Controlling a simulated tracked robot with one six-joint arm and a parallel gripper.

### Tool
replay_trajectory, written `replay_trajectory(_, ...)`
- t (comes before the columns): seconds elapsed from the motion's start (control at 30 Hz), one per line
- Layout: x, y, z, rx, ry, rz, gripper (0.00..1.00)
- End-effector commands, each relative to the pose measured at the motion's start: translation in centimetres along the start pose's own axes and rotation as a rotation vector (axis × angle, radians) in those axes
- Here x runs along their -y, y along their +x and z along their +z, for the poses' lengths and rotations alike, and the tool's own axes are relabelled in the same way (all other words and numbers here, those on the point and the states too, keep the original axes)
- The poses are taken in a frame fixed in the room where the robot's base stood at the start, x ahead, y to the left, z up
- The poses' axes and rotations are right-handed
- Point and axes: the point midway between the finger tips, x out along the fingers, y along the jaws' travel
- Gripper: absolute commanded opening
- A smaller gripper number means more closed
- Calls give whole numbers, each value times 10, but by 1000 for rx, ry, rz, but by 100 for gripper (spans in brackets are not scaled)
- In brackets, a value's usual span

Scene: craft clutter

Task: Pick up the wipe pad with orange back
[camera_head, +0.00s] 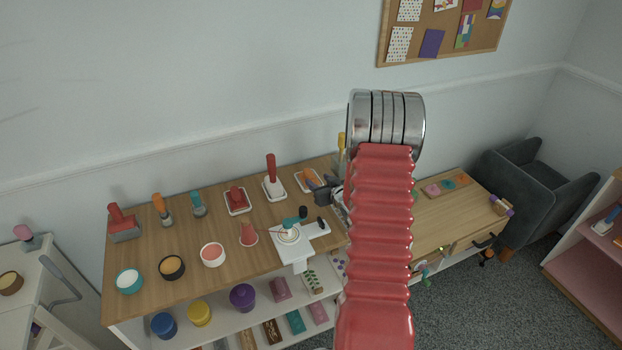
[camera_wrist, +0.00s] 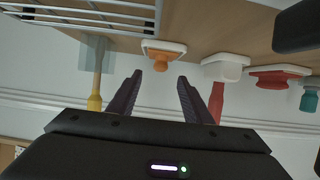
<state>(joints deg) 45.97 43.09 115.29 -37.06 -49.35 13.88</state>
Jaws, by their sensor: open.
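The wipe pad with the orange back (camera_head: 311,177) sits in a small white tray (camera_head: 299,184) at the back right of the wooden shelf top. In the wrist view, which looks upside down, the orange pad (camera_wrist: 161,61) shows beyond and between my fingertips, under its white tray (camera_wrist: 177,47) in the picture. My gripper (camera_wrist: 157,82) is open and empty, its two dark fingers apart. In the head view my gripper (camera_head: 325,192) is just right of the pad, partly hidden by my arm. The fingers do not appear to touch the pad.
A red-handled tool on a white tray (camera_head: 269,173) and a red pad on a tray (camera_head: 236,196) stand to the left. A yellow-handled tool (camera_wrist: 95,80) and a wire rack (camera_wrist: 90,15) are close by. A white stand (camera_head: 290,238) is in front.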

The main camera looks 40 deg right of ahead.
Motion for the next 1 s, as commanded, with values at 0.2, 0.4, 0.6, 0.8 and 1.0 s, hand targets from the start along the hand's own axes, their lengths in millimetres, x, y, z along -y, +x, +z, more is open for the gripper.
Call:
replay_trajectory(0.2, 0, 26, 0, 0, 0, -1, 45)
replay_trajectory(0.4, 0, 28, 0, 0, 1, 0, 45)
replay_trajectory(0.6, 0, 29, 0, 0, 1, 0, 45)
replay_trajectory(0.8, 0, 45, 1, -1, 0, 0, 45)
replay_trajectory(1.0, 0, 71, 2, 0, 0, 0, 45)
